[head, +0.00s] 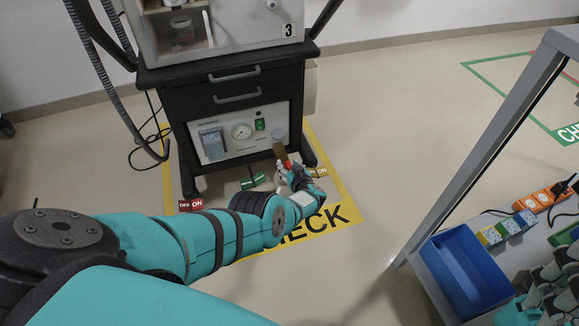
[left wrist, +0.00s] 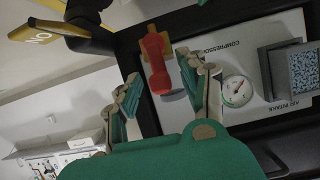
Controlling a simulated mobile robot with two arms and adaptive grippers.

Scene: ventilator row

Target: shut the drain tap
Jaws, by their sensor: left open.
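The drain tap's red handle (left wrist: 156,62) shows in the left wrist view, on a yellow-brown part at the compressor panel (left wrist: 222,62). In the head view a bit of red (head: 287,164) shows below a brown-and-grey fitting (head: 279,147) at the panel's lower right. My left gripper (head: 290,174) is right at the tap and partly hides it. In the left wrist view its two fingers (left wrist: 163,92) are spread, with the red handle in the gap beyond them. I cannot tell whether they touch it.
The ventilator cart (head: 222,82), marked 3, stands on a yellow CHECK floor marking (head: 345,208). Its panel holds a pressure gauge (head: 241,130) and a green switch (head: 260,125). A blue bin (head: 465,270) is at right.

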